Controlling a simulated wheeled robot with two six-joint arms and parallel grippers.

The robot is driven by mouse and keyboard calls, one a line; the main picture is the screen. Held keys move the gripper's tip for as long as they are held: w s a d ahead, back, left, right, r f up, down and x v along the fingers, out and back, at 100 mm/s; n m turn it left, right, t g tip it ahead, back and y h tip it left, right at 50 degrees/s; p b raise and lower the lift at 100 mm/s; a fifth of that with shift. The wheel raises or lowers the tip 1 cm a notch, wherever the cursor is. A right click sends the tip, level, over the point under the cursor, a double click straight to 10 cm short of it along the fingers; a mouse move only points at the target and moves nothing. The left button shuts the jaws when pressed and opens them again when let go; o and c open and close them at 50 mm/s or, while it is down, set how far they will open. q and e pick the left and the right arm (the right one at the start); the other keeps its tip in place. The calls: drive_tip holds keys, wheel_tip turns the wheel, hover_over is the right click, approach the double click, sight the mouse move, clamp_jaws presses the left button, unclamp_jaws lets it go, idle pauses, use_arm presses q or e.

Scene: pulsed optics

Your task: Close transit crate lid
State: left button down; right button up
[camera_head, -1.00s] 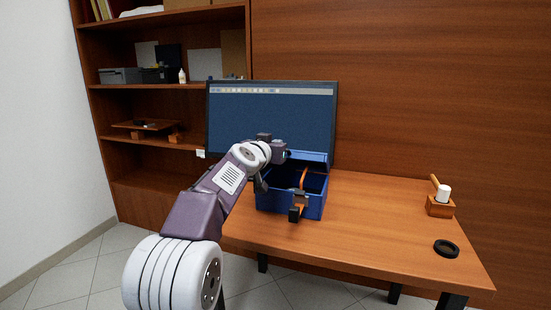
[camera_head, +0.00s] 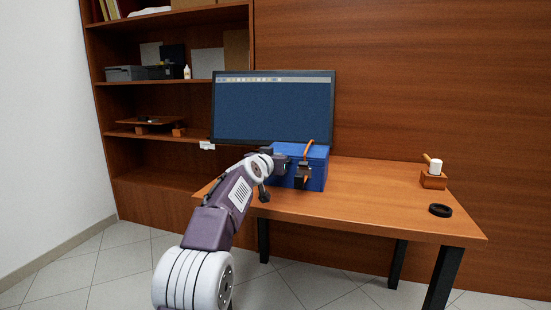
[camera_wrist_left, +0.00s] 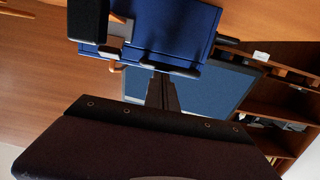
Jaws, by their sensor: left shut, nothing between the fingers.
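The blue transit crate (camera_head: 317,180) stands on the table in front of the monitor. Its blue lid (camera_head: 318,152) lies down over the top; I cannot tell whether it is fully seated. An orange strip rises above the lid, and black and orange fittings show at the front. My left gripper (camera_head: 285,162) is at the crate's upper left, shut and empty. In the left wrist view its dark fingers (camera_wrist_left: 162,92) point toward the blue crate (camera_wrist_left: 165,30); contact is unclear. A black block partly covers the crate there. My right gripper is not in view.
The monitor (camera_head: 273,108) stands close behind the crate. A wooden holder (camera_head: 433,181) with a white piece and a black ring (camera_head: 440,210) are on the table's right. The table (camera_head: 375,190) is clear between them and the crate. Shelves (camera_head: 150,100) stand at the back left.

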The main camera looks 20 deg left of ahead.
use_arm(q)
drive_tip(key=s+r+b, duration=0.1)
drive_tip(key=s+b, duration=0.2)
drive_tip(key=s, duration=0.6)
drive_tip(key=shift+d, duration=0.25)
drive_tip(key=shift+r, duration=0.1)
